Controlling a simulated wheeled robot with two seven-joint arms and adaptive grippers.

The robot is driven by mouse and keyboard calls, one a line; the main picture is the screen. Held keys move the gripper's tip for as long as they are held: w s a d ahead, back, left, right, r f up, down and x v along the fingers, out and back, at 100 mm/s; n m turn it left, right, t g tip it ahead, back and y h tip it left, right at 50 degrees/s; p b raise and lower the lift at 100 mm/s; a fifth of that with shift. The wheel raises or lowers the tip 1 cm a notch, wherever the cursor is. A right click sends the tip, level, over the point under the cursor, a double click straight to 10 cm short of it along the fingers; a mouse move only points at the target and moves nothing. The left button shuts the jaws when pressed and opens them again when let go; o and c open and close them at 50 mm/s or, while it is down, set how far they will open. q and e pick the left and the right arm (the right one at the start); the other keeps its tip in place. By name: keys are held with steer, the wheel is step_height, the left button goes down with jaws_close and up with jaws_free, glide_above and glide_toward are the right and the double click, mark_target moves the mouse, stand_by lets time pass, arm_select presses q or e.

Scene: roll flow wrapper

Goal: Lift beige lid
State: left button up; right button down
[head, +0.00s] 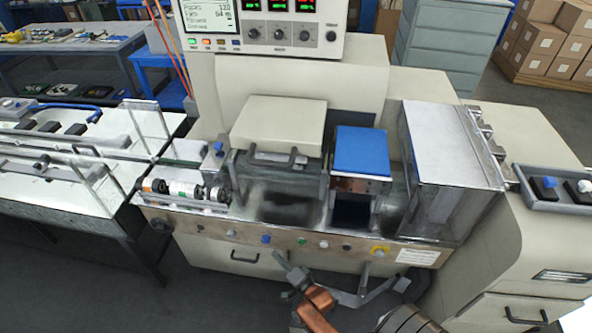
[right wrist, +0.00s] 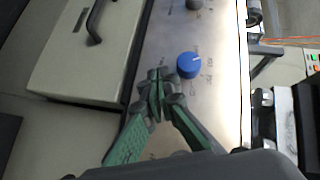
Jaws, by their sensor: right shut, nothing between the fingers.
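The beige lid (head: 279,122) is a boxy cover on the machine, left of the blue block, in the head view. It looks down, with a dark handle (head: 275,159) along its front edge. My right gripper (head: 281,258) is low in front of the machine's front panel, well below and in front of the lid. In the right wrist view, its green fingers (right wrist: 155,88) are shut and empty, with tips close to the panel near a blue knob (right wrist: 189,65). Contact with the panel cannot be told. My left gripper is not in view.
The metal front panel (head: 200,230) carries several knobs and buttons. A blue-topped block (head: 361,151) and a clear-sided metal guard (head: 447,150) stand right of the lid. Rollers (head: 186,190) lie at its left. A control box (head: 268,28) is above. A beige handled door (right wrist: 85,45) is below the panel.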

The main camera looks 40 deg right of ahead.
steer(key=w+d+r+m+t+h+p, duration=0.15)
steer(key=d+r+m+t+h, duration=0.35)
steer(key=r, duration=0.8)
steer(key=w+r+m+t, duration=0.2)
steer(key=r+m, duration=0.5)
steer(key=r, duration=0.5)
steer(key=s+d+r+m+g+h, duration=0.1)
steer(key=s+d+m+h, duration=0.3)
steer(key=m+h, duration=0.7)
steer(key=shift+s+d+r+m+g+b, duration=0.35)
steer(key=shift+r+m, duration=0.3)
steer(key=shift+m, duration=0.55)
steer(key=p, duration=0.4)
glide_toward(280, 148)
steer(key=s+d+r, duration=0.2)
steer(key=d, duration=0.3)
steer(key=shift+w+r, duration=0.35)
steer(key=shift+r, duration=0.3)
